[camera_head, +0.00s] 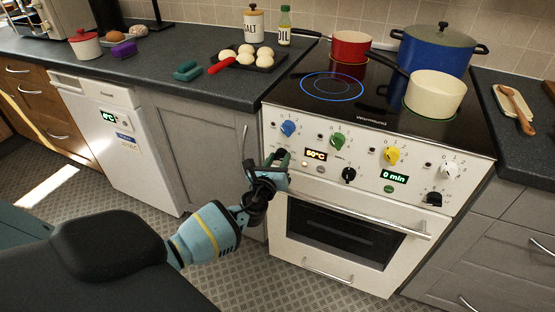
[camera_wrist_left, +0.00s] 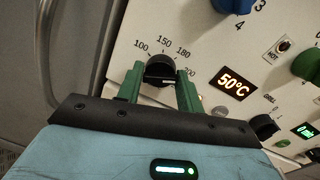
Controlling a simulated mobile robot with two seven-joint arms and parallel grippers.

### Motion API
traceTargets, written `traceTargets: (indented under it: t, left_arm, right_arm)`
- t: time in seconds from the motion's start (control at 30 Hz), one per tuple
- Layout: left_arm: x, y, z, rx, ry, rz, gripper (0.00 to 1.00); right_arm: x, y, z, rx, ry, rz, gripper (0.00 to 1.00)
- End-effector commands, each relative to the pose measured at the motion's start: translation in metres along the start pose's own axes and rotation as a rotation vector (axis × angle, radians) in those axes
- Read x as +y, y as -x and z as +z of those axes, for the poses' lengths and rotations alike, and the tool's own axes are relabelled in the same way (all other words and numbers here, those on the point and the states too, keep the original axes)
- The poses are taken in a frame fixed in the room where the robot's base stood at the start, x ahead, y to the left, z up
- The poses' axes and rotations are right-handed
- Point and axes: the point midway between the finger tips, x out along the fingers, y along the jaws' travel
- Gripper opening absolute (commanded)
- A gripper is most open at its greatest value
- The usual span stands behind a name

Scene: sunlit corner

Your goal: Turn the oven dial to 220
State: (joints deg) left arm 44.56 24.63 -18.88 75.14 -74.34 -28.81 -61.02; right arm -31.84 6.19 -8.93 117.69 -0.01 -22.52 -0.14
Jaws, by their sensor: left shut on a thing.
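The oven dial (camera_wrist_left: 159,72) is a black knob on the white front panel, with a scale around it reading 100, 150, 180 and 200 in the left wrist view. My left gripper (camera_wrist_left: 160,88) has its green fingers on both sides of the knob and is shut on it. A pale mark shows on the knob's lower part. The display beside it (camera_wrist_left: 237,80) reads 50°C; it also shows in the head view (camera_head: 316,155). My right gripper is not in view.
Blue (camera_head: 289,128), green (camera_head: 338,140) and yellow (camera_head: 392,155) knobs line the panel. A second black knob (camera_head: 348,174) sits right of the display. The oven door handle (camera_head: 350,213) runs below my gripper. Pots stand on the hob, including a white saucepan (camera_head: 436,93).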

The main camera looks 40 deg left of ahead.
Motion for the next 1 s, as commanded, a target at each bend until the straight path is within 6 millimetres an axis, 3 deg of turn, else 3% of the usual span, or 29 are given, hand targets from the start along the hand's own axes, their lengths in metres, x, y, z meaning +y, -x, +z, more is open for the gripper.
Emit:
traceTargets:
  t: [0.6,1.0]
  left_arm:
    - [-0.002,-0.001,0.002,-0.047,-0.571,-0.009,0.14]
    - [-0.002,-0.001,0.0,-0.063,-0.81,-0.013,0.14]
  right_arm:
    - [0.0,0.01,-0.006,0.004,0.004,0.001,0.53]
    - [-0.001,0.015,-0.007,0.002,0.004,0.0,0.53]
